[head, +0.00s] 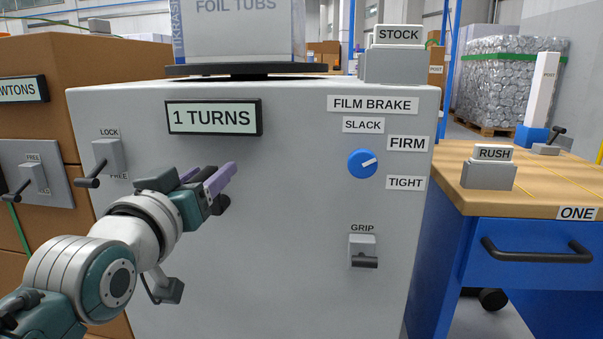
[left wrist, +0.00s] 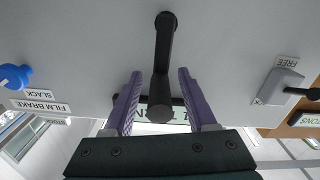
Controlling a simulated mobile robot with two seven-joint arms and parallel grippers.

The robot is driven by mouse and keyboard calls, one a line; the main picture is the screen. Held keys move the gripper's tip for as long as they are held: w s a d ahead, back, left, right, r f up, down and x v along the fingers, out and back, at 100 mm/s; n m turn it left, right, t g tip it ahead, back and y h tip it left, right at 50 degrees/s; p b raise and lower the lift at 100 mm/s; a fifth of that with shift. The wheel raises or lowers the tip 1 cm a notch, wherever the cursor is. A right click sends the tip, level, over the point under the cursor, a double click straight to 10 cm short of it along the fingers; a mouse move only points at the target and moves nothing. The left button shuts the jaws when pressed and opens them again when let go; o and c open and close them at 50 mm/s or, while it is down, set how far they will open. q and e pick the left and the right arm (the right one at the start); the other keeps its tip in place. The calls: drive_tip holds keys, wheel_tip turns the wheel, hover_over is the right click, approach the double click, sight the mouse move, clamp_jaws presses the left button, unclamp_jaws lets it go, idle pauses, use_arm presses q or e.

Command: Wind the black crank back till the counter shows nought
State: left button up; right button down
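The counter (head: 212,117) on the grey machine front reads "1 TURNS". The black crank (left wrist: 163,60) shows in the left wrist view, with its arm running from a hub on the panel to a handle. In the head view only a dark end of the crank (head: 223,205) shows below my gripper. My left gripper (head: 212,172) is at the panel under the counter. Its purple fingers stand open on either side of the crank handle, with gaps visible on both sides in the left wrist view. The counter is partly hidden there. My right gripper is not in view.
A lock lever (head: 107,158) is left of my gripper. A blue film brake knob (head: 362,163) and a grip lever (head: 363,252) are on the right of the panel. A foil tubs box (head: 240,35) stands on top. A wooden-topped blue bench (head: 530,190) is at the right.

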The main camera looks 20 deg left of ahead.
use_arm(q)
clamp_jaws()
idle(1.3)
